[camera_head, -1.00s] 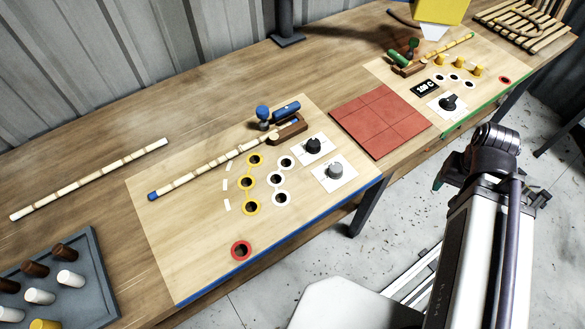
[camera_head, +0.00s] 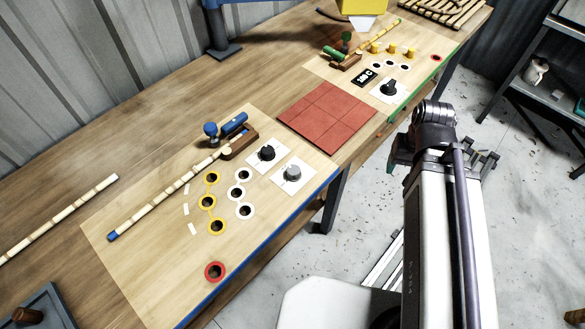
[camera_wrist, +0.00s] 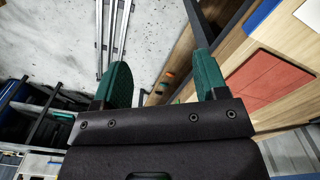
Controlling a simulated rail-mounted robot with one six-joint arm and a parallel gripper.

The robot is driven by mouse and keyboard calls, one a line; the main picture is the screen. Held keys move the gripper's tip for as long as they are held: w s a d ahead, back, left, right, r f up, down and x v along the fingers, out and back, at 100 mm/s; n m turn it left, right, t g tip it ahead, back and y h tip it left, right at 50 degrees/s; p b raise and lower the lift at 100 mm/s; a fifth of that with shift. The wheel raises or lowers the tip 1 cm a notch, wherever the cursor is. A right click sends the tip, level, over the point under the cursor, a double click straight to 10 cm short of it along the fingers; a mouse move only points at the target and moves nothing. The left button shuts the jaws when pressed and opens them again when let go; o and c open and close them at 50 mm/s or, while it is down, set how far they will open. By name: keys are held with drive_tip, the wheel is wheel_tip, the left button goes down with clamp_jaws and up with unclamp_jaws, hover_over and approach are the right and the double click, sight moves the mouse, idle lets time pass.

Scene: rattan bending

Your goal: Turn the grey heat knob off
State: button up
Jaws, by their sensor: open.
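The grey heat knob (camera_head: 293,173) sits on a white plate near the right end of the blue-edged board (camera_head: 150,278), towards its front edge. A black knob (camera_head: 267,153) is just behind it to the left. My gripper (camera_wrist: 162,78) is open and empty in the wrist view, with its two green fingers spread wide over the floor and the bench edge. In the head view my arm stands to the right of the bench, well apart from the grey knob. The fingers are not clear in that view.
A red tiled mat (camera_head: 326,117) lies between the blue-edged board and a green-edged board with another black knob (camera_head: 388,88). A jointed rattan pole (camera_head: 165,193) lies on the blue-edged board. A grey shelf (camera_head: 545,105) stands at right. Floor in front is mostly open.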

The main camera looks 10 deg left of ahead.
drive_tip(key=a+n, duration=0.3)
drive_tip(key=a, duration=1.1)
drive_tip(key=m, duration=0.6)
approach(294, 170)
wheel_tip(294, 170, down, 10)
drive_tip(key=b, duration=1)
drive_tip(key=shift+a+b, duration=0.1)
drive_tip(key=shift+b, duration=0.2)
drive_tip(key=shift+r, duration=0.1)
drive_tip(key=c, duration=0.9)
drive_tip(key=shift+c, duration=0.2)
